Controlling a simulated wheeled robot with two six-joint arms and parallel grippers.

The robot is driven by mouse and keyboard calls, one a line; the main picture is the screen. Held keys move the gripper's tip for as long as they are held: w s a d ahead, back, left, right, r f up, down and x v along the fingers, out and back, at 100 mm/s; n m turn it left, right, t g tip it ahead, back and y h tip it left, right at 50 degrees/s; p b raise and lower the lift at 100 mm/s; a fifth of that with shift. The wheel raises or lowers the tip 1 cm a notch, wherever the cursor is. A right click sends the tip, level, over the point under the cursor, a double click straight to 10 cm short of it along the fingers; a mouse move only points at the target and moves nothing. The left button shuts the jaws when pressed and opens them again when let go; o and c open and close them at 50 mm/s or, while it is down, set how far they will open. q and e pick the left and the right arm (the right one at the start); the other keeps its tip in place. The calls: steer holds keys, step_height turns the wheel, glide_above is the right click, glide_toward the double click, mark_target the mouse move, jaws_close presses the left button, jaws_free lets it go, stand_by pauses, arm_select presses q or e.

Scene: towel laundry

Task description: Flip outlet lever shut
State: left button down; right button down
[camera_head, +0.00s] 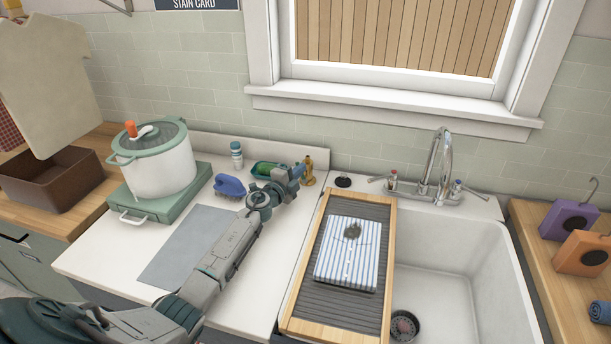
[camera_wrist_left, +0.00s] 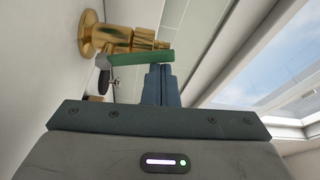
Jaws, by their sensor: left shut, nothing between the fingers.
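The outlet is a small brass tap (camera_head: 309,172) on the white counter near the backsplash. In the left wrist view, its brass body (camera_wrist_left: 120,40) shows at the upper left. A green lever (camera_wrist_left: 140,57) sticks out from it toward the right of that picture. My left gripper (camera_head: 298,170) is beside the tap, on its left in the head view. Its fingers (camera_wrist_left: 160,78) are shut and empty, with their tips close to the lever's free end. I cannot tell whether they touch it. My right gripper is not in view.
A green soap dish (camera_head: 268,169), a blue brush (camera_head: 229,186) and a bottle (camera_head: 236,155) stand near my left arm. A white pot (camera_head: 160,170) is farther left. A striped towel (camera_head: 348,262) with a dark stain lies on the ribbed board (camera_head: 325,315) by the sink (camera_head: 455,260).

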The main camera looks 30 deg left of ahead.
arm_select(q)
steer(key=shift+a+f, duration=0.3)
steer(key=shift+a, duration=0.35)
steer(key=shift+s+a+f, duration=0.1)
steer(key=shift+a, duration=0.15)
steer(key=shift+f, duration=0.1)
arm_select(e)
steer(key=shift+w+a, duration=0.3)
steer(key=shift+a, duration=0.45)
arm_select(q)
steer(key=shift+a, duration=0.1)
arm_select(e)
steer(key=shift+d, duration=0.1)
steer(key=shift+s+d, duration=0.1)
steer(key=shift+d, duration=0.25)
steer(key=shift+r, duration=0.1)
